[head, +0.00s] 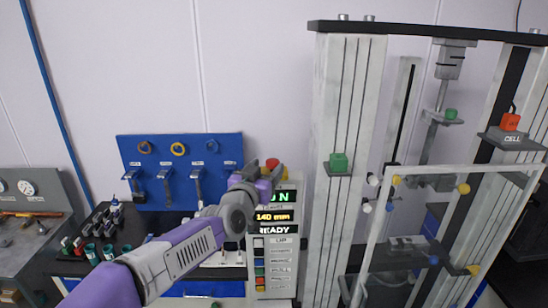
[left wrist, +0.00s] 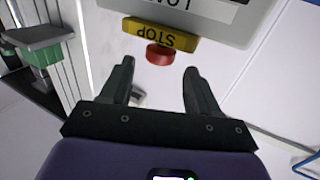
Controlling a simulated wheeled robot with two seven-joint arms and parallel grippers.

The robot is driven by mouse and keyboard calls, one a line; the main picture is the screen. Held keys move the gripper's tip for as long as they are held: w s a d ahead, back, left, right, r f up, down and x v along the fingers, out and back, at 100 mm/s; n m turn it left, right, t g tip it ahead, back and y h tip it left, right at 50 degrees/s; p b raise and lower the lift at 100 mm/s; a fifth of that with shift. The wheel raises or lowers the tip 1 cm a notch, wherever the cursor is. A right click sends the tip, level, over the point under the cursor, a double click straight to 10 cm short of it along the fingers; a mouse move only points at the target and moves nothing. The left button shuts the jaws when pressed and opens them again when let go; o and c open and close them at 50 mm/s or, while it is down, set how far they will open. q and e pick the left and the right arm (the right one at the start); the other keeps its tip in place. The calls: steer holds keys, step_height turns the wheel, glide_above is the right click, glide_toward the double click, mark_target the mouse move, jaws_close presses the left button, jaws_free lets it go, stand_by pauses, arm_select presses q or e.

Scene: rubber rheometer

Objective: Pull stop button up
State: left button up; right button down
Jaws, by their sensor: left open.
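The red stop button (head: 272,164) shows at the top of the control box in the head view, partly hidden behind my left gripper (head: 268,172). In the left wrist view the red button (left wrist: 160,54) sits beside a yellow label reading STOP (left wrist: 161,36), which appears upside down. My left gripper (left wrist: 158,78) is open, with its two fingers apart and the button in line with the gap, just beyond the fingertips. I see no contact between the fingers and the button. My right gripper is in neither view.
The control box (head: 277,242) has a lit display and labelled buttons. A tall grey test frame (head: 345,150) with a clear guard door (head: 385,235) stands to the right. A blue tool board (head: 215,150) hangs behind on the left. A dark rack (head: 105,228) holds several small parts.

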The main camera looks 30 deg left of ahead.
mark_target(270, 165)
arm_select(q)
steer(key=w, duration=0.3)
steer(key=w+p, duration=0.1)
steer(key=w, duration=0.1)
steer(key=shift+a+f, duration=0.1)
steer(key=shift+a, duration=0.25)
steer(key=shift+w, duration=0.1)
